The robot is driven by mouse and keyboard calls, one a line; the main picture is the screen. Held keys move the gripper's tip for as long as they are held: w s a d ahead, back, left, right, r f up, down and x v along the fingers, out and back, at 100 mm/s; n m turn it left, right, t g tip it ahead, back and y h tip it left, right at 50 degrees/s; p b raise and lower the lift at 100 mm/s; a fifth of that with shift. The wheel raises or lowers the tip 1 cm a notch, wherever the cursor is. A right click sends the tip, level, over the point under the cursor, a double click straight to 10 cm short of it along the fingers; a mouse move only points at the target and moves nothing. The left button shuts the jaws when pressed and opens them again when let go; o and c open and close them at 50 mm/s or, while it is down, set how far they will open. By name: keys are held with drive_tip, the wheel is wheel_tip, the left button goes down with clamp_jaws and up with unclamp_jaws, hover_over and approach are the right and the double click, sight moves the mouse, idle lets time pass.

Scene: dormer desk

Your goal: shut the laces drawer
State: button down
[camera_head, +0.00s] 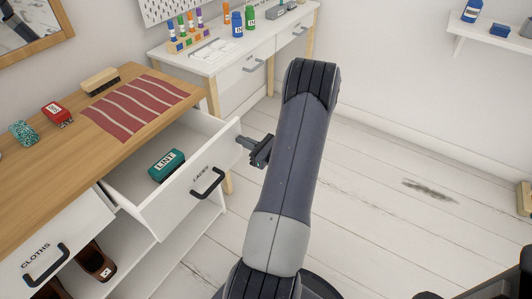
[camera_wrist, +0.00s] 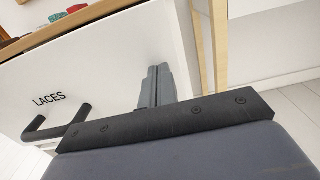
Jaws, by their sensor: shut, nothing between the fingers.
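The laces drawer (camera_head: 187,195) is pulled out from the wooden-topped cabinet, its white front lettered LACES. It also shows in the wrist view (camera_wrist: 95,75). Its black handle (camera_head: 208,184) is on the front, and shows at the left of the wrist view (camera_wrist: 52,122). A green LINT box (camera_head: 167,165) lies inside the drawer. My gripper (camera_head: 243,141) is shut and empty at the drawer front's far upper corner, right of the handle. In the wrist view its fingers (camera_wrist: 157,88) point at the drawer front; I cannot tell whether they touch it.
The cloths drawer (camera_head: 60,245) is beside it, with shoes (camera_head: 97,262) on a shelf below. A brush (camera_head: 100,81), a striped cloth (camera_head: 138,105) and a red tin (camera_head: 57,113) are on the wooden top (camera_head: 75,150). A white desk (camera_head: 232,55) stands behind.

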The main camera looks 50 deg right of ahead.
drive_tip(key=b, duration=0.4)
hover_over(206, 138)
drive_tip(key=shift+s, duration=0.15)
drive_tip(key=shift+w+r, duration=0.15)
drive_tip(key=shift+w, duration=0.1)
drive_tip(key=shift+r, duration=0.1)
